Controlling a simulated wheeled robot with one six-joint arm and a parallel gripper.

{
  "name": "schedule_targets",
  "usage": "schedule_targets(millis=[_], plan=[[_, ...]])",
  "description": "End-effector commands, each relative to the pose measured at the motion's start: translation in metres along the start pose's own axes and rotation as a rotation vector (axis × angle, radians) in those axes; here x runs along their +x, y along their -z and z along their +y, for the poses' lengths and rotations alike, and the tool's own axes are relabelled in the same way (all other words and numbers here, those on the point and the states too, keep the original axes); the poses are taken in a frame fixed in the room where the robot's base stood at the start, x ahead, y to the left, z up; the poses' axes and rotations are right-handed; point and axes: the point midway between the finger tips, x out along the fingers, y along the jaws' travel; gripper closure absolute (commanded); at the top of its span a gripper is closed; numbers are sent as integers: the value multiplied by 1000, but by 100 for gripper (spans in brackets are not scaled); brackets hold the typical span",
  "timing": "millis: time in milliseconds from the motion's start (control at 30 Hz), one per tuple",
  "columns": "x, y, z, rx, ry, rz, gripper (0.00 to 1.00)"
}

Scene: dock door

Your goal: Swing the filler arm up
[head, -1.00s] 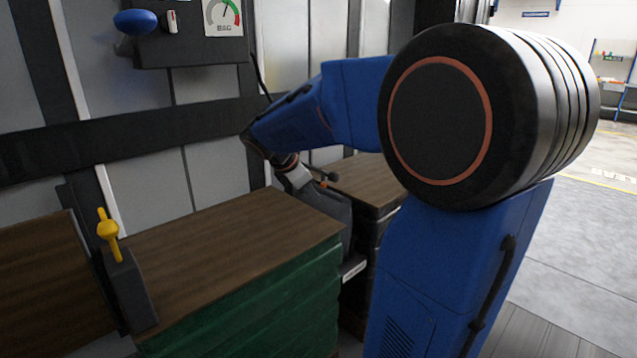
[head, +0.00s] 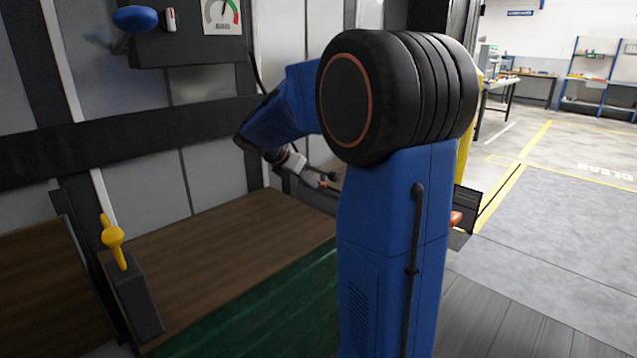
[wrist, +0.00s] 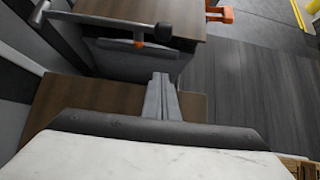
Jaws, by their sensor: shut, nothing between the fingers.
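A grey bar (wrist: 100,22) with a dark hub at its right end crosses above a brown-topped grey unit in the wrist view. It looks like the filler arm, but I cannot be sure. My gripper (wrist: 160,80) points toward that unit, its two grey fingers together and empty. The fingertips appear below the bar in the picture, apart from it. In the head view my gripper (head: 318,180) is small and partly hidden by my blue arm. A short dark rod beside it may be part of the same bar.
A yellow lever (head: 112,235) stands on a dark block at the left. A dark box (head: 195,38) with a blue knob (head: 135,18) and gauge is on the wall. Open floor (head: 560,240) lies at right.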

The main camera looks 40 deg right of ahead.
Motion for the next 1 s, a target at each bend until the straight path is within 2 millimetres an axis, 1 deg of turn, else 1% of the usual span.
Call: schedule_targets(millis=[167, 400, 567, 600, 700, 800, 1000], plan=[[26, 0, -1, 0, 3, 2, 100], [69, 0, -1, 1, 4, 2, 100], [96, 1, -1, 0, 3, 2, 100], [92, -7, 0, 3, -1, 0, 100], [86, -21, 0, 4, -1, -1, 100], [83, -30, 0, 3, 0, 0, 100], [80, -37, 0, 1, 0, 0, 100]])
